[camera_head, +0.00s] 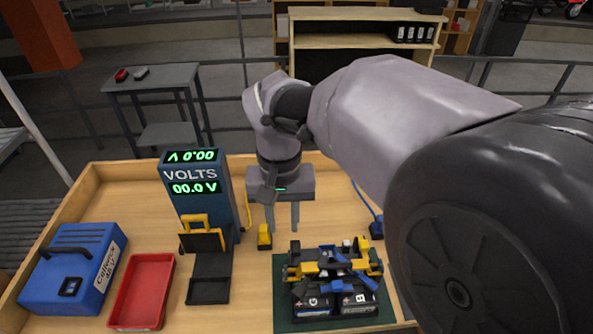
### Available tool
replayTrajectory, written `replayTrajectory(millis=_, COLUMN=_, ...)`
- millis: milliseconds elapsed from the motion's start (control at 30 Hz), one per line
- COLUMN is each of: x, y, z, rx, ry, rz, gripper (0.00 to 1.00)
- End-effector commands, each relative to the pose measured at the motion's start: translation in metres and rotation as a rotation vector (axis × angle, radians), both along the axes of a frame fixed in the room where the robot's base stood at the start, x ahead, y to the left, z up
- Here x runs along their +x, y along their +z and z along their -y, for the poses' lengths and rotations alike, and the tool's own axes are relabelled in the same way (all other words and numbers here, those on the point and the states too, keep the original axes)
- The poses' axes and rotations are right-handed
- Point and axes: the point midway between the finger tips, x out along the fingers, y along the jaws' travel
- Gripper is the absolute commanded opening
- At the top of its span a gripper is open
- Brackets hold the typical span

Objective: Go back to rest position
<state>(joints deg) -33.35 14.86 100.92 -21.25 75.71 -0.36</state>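My gripper (283,218) hangs from my arm above the middle of the wooden workbench (130,187). Its two grey fingers point down and stand apart, with nothing seen between them. In the picture it is right of the blue voltmeter (181,174) and above and left of the battery assembly (333,276). A small yellow part (264,237) shows just below and left of the fingertips; I cannot tell the height between them. My arm fills much of the right side and hides part of the bench.
A blue case (72,268) and a red tray (142,291) are at the left. A black stand (209,275) is before the voltmeter. The batteries, with blue and yellow clamps, sit on a green mat (286,322). A blue cable (364,200) lies right.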

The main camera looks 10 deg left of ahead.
Motion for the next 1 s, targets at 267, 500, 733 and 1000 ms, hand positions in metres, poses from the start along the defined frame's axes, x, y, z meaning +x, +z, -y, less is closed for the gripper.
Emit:
replayTrajectory(millis=267, x=-0.002, y=-0.004, z=0.014, rx=0.022, ry=-0.031, rz=0.018, gripper=0.28)
replayTrajectory(millis=500, x=-0.071, y=-0.056, z=0.146, rx=0.231, ry=-0.369, rz=0.253, gripper=0.28)
replayTrajectory(millis=733, x=-0.125, y=-0.109, z=0.193, rx=0.318, ry=-0.573, rz=0.437, gripper=0.28)
replayTrajectory(millis=1000, x=-0.128, y=-0.110, z=0.195, rx=0.322, ry=-0.585, rz=0.450, gripper=0.28)
